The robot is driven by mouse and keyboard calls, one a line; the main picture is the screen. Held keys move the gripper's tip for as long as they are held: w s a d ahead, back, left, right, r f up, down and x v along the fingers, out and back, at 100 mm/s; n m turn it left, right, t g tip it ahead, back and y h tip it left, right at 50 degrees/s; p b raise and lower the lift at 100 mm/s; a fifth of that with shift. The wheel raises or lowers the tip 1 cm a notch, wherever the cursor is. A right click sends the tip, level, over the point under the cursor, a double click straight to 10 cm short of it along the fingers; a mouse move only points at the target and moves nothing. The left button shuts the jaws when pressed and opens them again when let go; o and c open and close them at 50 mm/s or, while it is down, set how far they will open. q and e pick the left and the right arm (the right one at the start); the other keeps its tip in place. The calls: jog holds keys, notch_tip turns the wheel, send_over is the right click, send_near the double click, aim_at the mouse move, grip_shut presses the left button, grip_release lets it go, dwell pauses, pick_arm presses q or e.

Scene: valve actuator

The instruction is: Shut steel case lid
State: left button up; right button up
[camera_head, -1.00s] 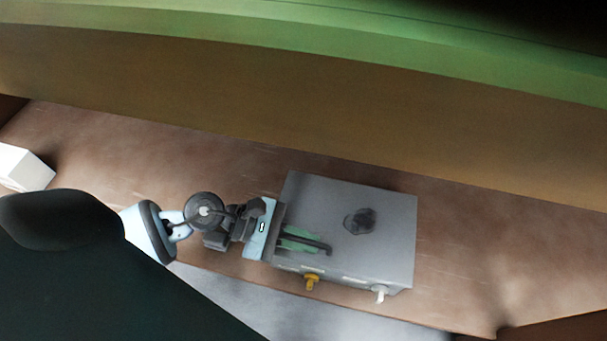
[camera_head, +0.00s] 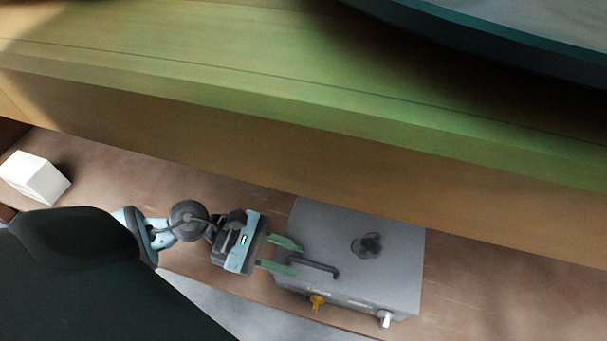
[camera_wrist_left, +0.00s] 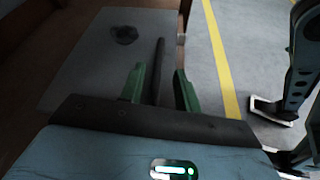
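The grey steel case (camera_head: 385,275) sits in the lower middle of the head view. Its flat top looks level, and I see no clear gap at the lid's edge. A dark bar handle (camera_head: 322,267) lies over the left part of the top. My left gripper (camera_head: 297,259) is at the case's left side, with its two green fingers apart. In the left wrist view the open fingers (camera_wrist_left: 160,88) stand on either side of the dark bar (camera_wrist_left: 157,68), with gaps showing. The case top (camera_wrist_left: 85,65) shows there too.
A yellow latch (camera_head: 316,301) and a white latch (camera_head: 384,319) are on the case's front. A dark round fitting (camera_head: 367,245) is on top. A wooden ledge (camera_head: 300,160) runs behind. A white box (camera_head: 35,178) stands far left. Grey floor has a yellow line (camera_wrist_left: 222,60).

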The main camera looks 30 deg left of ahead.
pick_arm(q)
jog(key=shift+v, duration=1.4)
